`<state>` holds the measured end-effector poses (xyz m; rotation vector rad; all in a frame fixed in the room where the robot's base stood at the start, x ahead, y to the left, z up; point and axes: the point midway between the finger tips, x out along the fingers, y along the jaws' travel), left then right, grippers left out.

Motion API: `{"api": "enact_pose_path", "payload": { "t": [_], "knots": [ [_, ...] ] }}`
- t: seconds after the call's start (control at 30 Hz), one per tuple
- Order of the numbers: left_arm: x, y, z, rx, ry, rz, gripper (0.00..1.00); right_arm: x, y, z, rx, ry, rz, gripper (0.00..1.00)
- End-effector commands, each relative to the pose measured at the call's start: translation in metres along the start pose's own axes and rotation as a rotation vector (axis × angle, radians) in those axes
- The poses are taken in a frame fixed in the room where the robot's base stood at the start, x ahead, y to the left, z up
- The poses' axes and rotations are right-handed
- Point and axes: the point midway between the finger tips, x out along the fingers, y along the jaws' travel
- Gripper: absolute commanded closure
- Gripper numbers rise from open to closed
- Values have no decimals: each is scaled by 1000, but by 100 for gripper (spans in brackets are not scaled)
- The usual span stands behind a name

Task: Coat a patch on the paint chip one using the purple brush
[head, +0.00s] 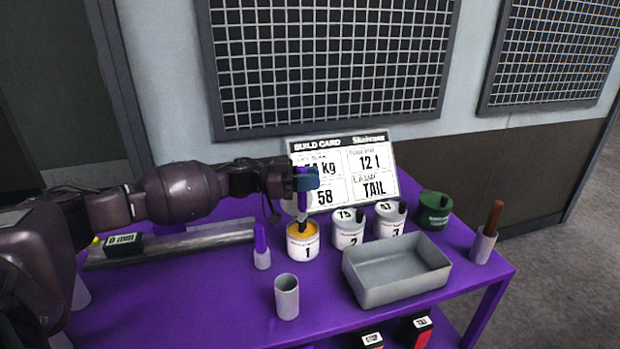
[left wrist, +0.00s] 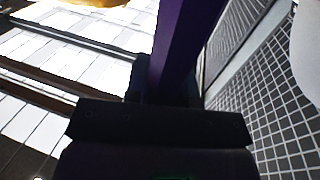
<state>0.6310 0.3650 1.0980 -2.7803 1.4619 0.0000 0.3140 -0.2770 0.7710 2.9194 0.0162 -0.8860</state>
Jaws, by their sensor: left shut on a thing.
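My left gripper (head: 303,181) is shut on a brush with a purple handle (head: 302,203), held upright with its bristles down. The dark brush tip is at the open mouth of the white pot marked 1 (head: 307,252), which shows orange-yellow paint; I cannot tell how deep the tip sits. In the left wrist view the purple handle (left wrist: 185,45) rises from the dark gripper, whose fingertips are not clear. I cannot pick out a paint chip marked one in either view. My right gripper is not in view.
Lidded pots 2 (head: 348,234) and 3 (head: 389,226), a green pot (head: 434,216) and a grey tray (head: 385,297) stand to the right. An empty grey cup (head: 287,300) and a white holder with a purple item (head: 262,258) stand nearer. A build card (head: 375,192) stands behind.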

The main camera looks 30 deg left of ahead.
Motion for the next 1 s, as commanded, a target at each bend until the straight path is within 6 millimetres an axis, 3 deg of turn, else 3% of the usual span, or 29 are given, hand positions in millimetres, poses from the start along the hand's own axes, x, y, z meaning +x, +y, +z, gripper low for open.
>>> {"api": "enact_pose_path", "payload": {
  "t": [1.0],
  "knots": [
    [0, 0, 7, 0, 0, 0, 100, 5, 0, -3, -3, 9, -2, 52]
  ]
}}
